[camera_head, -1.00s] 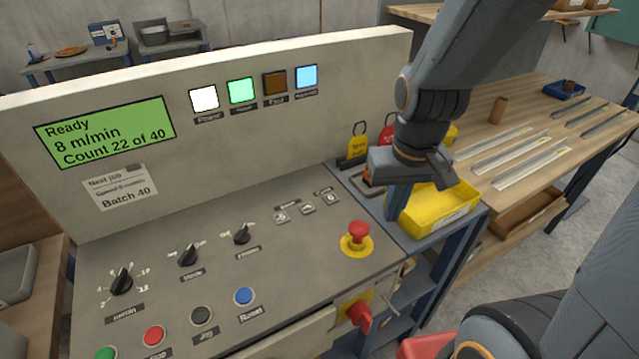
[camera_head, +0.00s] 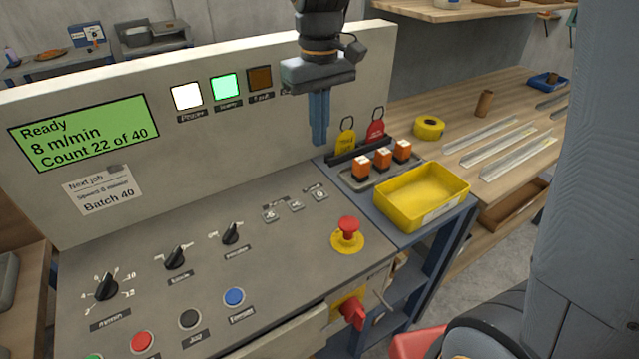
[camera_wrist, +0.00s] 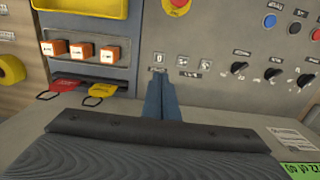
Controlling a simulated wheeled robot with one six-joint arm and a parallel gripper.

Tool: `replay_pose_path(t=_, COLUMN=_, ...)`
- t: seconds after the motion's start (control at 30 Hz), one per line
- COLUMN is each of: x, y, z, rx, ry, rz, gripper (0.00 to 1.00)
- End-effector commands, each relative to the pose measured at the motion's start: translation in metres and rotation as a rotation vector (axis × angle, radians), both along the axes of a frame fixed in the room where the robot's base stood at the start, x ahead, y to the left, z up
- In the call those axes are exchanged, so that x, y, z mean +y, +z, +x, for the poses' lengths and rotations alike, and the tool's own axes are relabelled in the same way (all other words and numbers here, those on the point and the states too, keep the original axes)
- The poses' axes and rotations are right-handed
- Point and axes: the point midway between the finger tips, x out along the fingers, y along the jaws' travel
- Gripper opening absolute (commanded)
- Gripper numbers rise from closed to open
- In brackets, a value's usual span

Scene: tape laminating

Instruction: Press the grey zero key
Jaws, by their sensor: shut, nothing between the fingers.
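The grey zero key (camera_head: 319,194) appears to be the rightmost of three small grey keys on the sloping panel; its marking is small and blurred. In the wrist view the zero key (camera_wrist: 159,58) is the leftmost of the row, just beyond the fingertips. My gripper (camera_head: 319,142) points down, shut and empty, above the back edge of the panel. It is above and apart from the keys. In the wrist view my gripper (camera_wrist: 161,80) has its blue fingers together. The green display (camera_head: 84,132) reads Ready, 8 m/min, Count 22 of 40.
A red emergency stop (camera_head: 348,228) stands right of the keys. Black knobs (camera_head: 231,234) and coloured buttons (camera_head: 234,297) lie to the left and front. A yellow bin (camera_head: 424,194) and orange-topped blocks (camera_head: 383,158) are at the right. The upright back panel (camera_head: 240,140) is close behind my gripper.

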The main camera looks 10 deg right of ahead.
Motion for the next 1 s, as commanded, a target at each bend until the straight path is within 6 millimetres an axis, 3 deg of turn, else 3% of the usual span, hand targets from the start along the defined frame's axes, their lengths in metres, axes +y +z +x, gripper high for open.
replay_pose_path(t=0.2, x=0.0, y=-0.002, z=0.0, rx=0.001, ry=-0.001, rz=0.0, gripper=0.0)
replay_pose_path(t=0.37, x=-0.001, y=-0.017, z=-0.001, rx=0.003, ry=-0.002, rz=0.0, gripper=0.0)
replay_pose_path(t=0.8, x=-0.001, y=-0.1, z=-0.002, rx=0.004, ry=-0.002, rz=-0.001, gripper=0.0)
replay_pose_path(t=1.0, x=-0.001, y=-0.125, z=-0.001, rx=0.001, ry=-0.002, rz=0.0, gripper=0.0)
